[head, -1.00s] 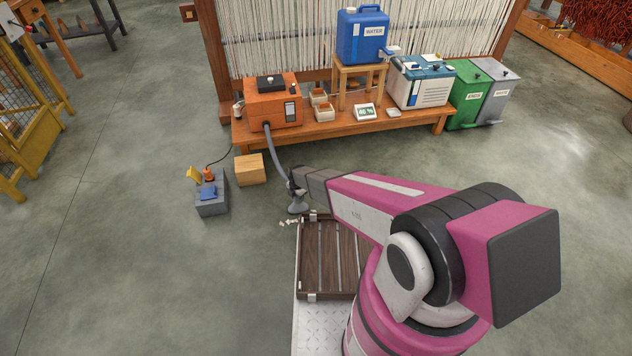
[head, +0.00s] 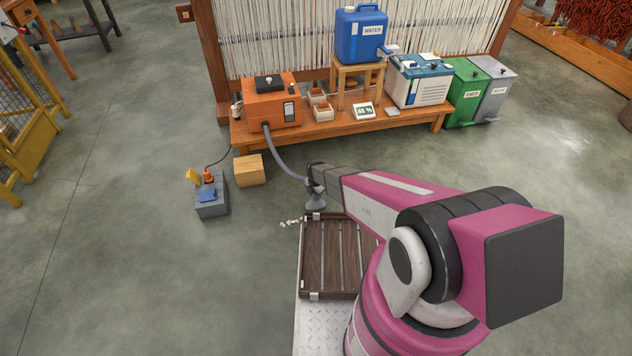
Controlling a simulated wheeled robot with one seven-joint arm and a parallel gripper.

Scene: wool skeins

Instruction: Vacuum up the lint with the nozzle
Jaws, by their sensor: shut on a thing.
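My gripper (head: 314,182) is shut on the grey vacuum nozzle (head: 316,203), which points down with its flared mouth low by the far edge of the dark slatted wooden tray. I cannot tell whether the mouth touches anything. A grey hose (head: 283,159) runs from the nozzle back to the orange vacuum box (head: 272,104) on the low wooden bench. Small pale bits of lint (head: 292,222) lie on the floor just left of the nozzle, by the tray's far left corner. Any lint under the nozzle is hidden.
The slatted tray (head: 306,258) lies in front of me on a metal plate (head: 322,328). A wooden block (head: 249,170) and a grey switch box (head: 211,200) with a blue pedal stand left of the hose. The bench (head: 345,128) stands behind.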

